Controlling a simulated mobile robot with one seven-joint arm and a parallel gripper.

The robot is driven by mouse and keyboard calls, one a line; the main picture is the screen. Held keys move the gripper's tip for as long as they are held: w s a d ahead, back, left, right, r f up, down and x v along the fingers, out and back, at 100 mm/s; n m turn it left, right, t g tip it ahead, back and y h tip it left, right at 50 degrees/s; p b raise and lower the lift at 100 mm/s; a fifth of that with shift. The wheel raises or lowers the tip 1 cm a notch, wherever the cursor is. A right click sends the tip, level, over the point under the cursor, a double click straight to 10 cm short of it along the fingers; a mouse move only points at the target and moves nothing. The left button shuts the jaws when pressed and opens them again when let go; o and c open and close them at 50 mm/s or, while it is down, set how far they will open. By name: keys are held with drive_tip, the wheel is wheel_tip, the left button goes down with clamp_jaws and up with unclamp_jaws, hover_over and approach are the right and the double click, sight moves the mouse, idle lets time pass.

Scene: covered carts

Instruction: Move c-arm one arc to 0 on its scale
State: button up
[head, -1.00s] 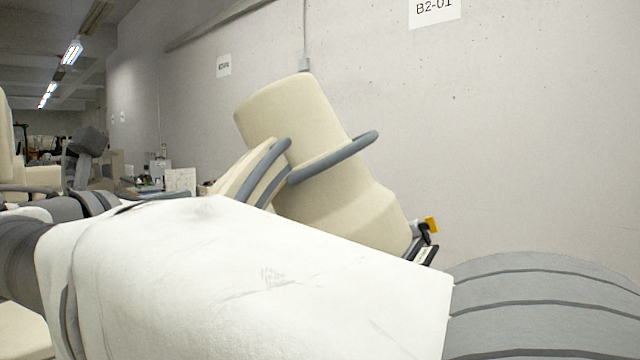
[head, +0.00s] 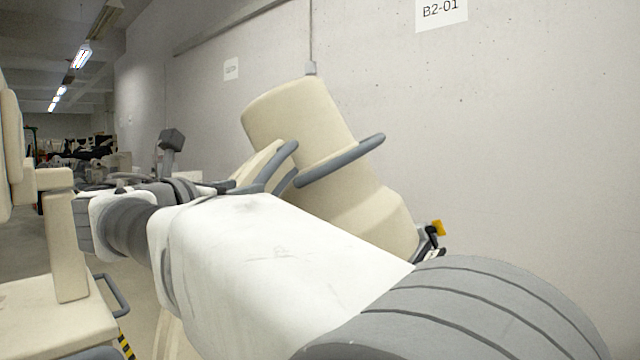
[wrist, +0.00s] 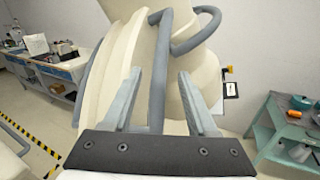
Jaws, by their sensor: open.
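The c-arm (head: 300,120) is a large cream, tilted drum-like body with grey handle bars, beyond my arm in the head view. Its cream curved arc (wrist: 112,60) fills the left middle of the wrist view. A grey bar (wrist: 160,75) runs along the arc. My gripper (wrist: 158,85) is open, its two fingers pointing at the arc, with the grey bar showing between them. I cannot tell whether the fingers touch it. A small dark part with a yellow tip (head: 436,228) sits at the drum's lower right. No scale reading is legible.
A cream cart (head: 45,305) with a grey handle stands at the left. In the wrist view, a bench with clutter (wrist: 60,68) is at the left and a green-grey table (wrist: 285,130) at the right. A concrete wall (head: 510,150) stands behind the c-arm.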

drive_tip(key=shift+x, duration=3.1)
clamp_jaws()
